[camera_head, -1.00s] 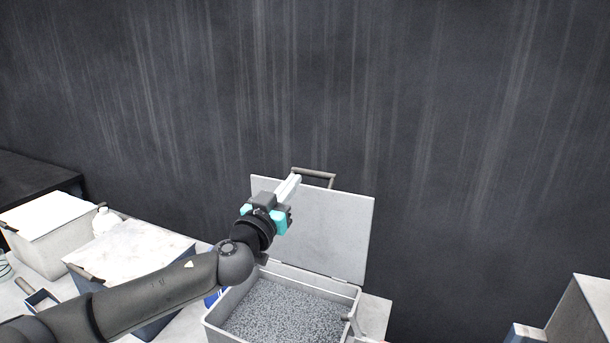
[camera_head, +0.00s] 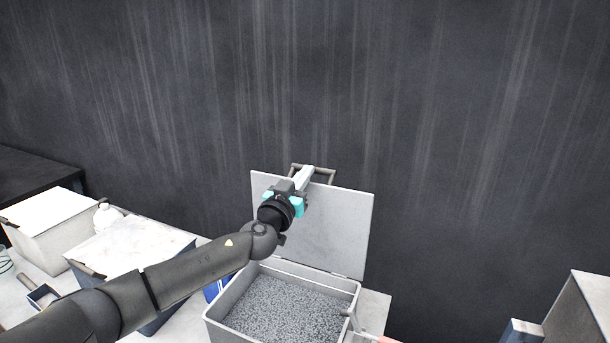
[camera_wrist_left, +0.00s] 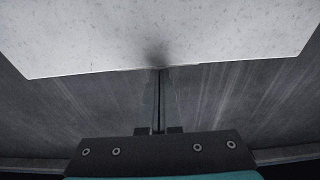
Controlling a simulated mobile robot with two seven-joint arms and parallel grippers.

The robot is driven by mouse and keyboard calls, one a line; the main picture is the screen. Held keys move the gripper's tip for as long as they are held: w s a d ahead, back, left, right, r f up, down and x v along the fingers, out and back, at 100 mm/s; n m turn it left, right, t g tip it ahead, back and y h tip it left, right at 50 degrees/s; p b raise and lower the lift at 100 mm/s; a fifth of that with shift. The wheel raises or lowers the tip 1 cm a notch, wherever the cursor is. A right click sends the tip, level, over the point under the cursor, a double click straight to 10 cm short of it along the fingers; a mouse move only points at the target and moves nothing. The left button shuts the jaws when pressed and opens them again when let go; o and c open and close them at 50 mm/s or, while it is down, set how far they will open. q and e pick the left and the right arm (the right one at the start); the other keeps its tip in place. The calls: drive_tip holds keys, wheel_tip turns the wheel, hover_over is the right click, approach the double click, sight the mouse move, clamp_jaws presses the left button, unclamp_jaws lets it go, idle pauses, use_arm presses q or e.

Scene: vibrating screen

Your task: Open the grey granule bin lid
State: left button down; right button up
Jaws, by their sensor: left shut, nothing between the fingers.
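The grey granule bin (camera_head: 288,268) stands on the bench, full of grey granules (camera_head: 280,308). Its lid (camera_head: 340,225) stands up at the back of the bin, open, with a bar handle (camera_head: 322,171) on its top edge. My left gripper (camera_head: 306,174) is shut and empty, in front of the lid's upper part near the handle. In the left wrist view the closed fingers (camera_wrist_left: 160,100) reach up to a pale panel edge (camera_wrist_left: 160,40), probably the lid. I cannot tell whether they touch it. My right gripper is not in view.
Two lidded bins stand to the left, a pale one (camera_head: 48,243) and a dark blue one (camera_head: 163,322). A white bottle (camera_head: 107,217) is behind them and a scoop (camera_head: 40,294) lies at the front left. A grey box-like object (camera_head: 582,315) stands at the lower right. A dark wall is behind.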

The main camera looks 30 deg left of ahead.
use_arm(q)
drive_tip(key=shift+w, duration=0.1)
drive_tip(key=shift+w+r+p, duration=0.15)
drive_tip(key=shift+w+p, duration=0.1)
drive_tip(key=shift+p, duration=0.1)
drive_tip(key=w+g+p, duration=0.1)
drive_tip(key=w+p, duration=0.1)
drive_tip(key=shift+w+a+p, duration=0.1)
drive_tip(key=shift+w+p, duration=0.2)
drive_tip(key=shift+w, duration=0.1)
drive_tip(key=shift+w+g+p, duration=0.5)
drive_tip(key=shift+f, duration=0.25)
